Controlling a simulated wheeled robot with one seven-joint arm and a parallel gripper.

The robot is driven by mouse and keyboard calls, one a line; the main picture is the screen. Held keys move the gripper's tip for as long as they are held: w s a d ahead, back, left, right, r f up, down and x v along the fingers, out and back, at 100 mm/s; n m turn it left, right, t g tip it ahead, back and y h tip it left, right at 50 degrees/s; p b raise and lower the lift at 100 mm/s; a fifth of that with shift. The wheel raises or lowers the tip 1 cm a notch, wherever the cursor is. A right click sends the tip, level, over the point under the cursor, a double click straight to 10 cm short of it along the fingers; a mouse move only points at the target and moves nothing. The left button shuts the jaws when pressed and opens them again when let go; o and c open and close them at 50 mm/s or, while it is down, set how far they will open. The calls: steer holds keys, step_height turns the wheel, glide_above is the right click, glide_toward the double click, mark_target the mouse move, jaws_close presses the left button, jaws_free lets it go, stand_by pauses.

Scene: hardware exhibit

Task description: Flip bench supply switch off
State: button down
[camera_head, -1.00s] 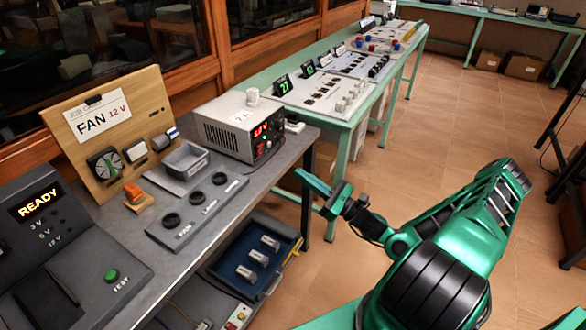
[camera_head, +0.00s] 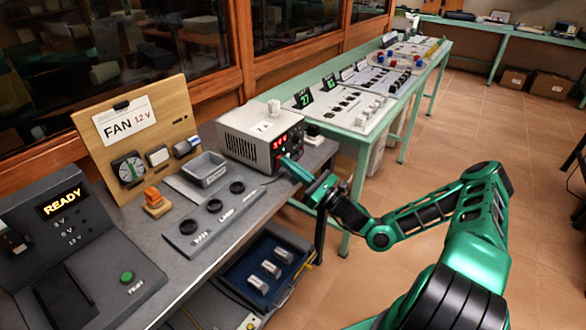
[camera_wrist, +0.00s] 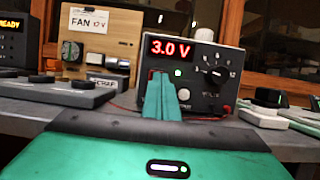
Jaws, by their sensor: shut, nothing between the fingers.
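The bench supply (camera_head: 245,132) is a pale box with a black front panel, standing at the far end of the grey bench. In the wrist view its front panel (camera_wrist: 203,92) shows a red 3.0 V readout, a lit green light and a black knob. My gripper (camera_head: 285,162) is shut and empty, its teal fingers pointing at the panel's lower left part. In the wrist view the gripper fingers (camera_wrist: 161,80) stand just below the readout, left of the green light. A bit of red shows beside the fingertips. The fingers hide part of the panel, and I cannot tell whether they touch it.
A grey tray (camera_head: 205,168) and a panel with black round sockets (camera_head: 213,215) lie left of the supply. The wooden FAN board (camera_head: 140,140) and the READY console (camera_head: 70,250) stand further left. A blue bin (camera_head: 262,285) sits below. Floor on the right is open.

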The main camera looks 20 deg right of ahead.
steer(key=shift+r, duration=0.15)
steer(key=shift+w+a+r+g+h, duration=0.2)
steer(key=shift+r+g+h, duration=0.1)
steer(key=shift+r+g, duration=0.15)
steer(key=shift+r, duration=0.45)
steer(key=shift+d+f, duration=0.3)
steer(key=shift+f, duration=0.05)
steer(key=r+v, duration=0.2)
steer(key=v, duration=1.2)
steer(key=shift+s+r, duration=0.25)
steer(key=shift+s, duration=0.1)
